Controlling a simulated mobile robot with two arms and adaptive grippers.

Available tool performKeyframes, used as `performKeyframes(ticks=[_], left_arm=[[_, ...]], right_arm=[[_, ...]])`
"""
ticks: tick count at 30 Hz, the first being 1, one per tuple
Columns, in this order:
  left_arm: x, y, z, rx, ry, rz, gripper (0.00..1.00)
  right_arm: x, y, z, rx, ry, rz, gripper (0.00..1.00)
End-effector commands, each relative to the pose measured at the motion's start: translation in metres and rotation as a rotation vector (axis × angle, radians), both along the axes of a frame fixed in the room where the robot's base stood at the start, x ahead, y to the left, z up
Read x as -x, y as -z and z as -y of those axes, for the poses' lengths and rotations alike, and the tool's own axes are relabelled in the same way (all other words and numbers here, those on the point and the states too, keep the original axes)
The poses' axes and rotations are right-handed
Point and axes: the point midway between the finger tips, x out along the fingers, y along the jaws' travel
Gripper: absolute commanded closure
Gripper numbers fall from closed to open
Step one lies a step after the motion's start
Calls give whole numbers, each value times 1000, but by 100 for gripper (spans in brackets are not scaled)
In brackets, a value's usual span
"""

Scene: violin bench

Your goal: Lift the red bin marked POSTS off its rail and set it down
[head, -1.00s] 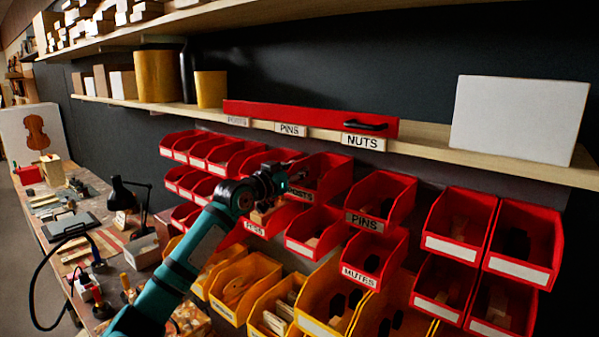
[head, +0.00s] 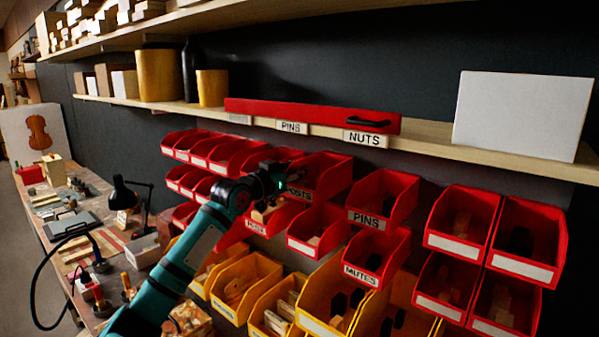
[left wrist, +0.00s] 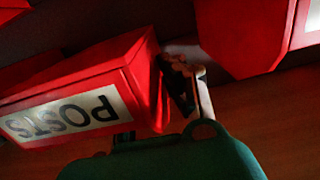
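The red POSTS bin (head: 325,178) hangs in the upper row of bins, right of my left gripper. Its white label is partly hidden behind the gripper in the head view. My left gripper (head: 279,178) is at the bin's front left corner. In the left wrist view the POSTS bin (left wrist: 75,80) fills the left side, its label upside down. One finger of my left gripper (left wrist: 165,110) shows beside the bin's side wall, close to it. Dark shadow and the green gripper body hide the other finger, so its grip on the wall is unclear. My right gripper is out of view.
Other red bins stand close by, including PINS (head: 382,200) to the right and MUTES (head: 374,257) below it. Yellow bins (head: 245,283) hang lower. A wooden shelf (head: 430,140) runs above. The workbench (head: 95,215) at left carries tools and a black lamp (head: 128,195).

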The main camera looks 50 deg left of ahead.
Motion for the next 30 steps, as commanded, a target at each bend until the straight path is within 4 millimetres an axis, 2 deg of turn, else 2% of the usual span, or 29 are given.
performKeyframes(ticks=[30], left_arm=[[15,0,2,0,1,0,100]], right_arm=[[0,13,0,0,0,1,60]])
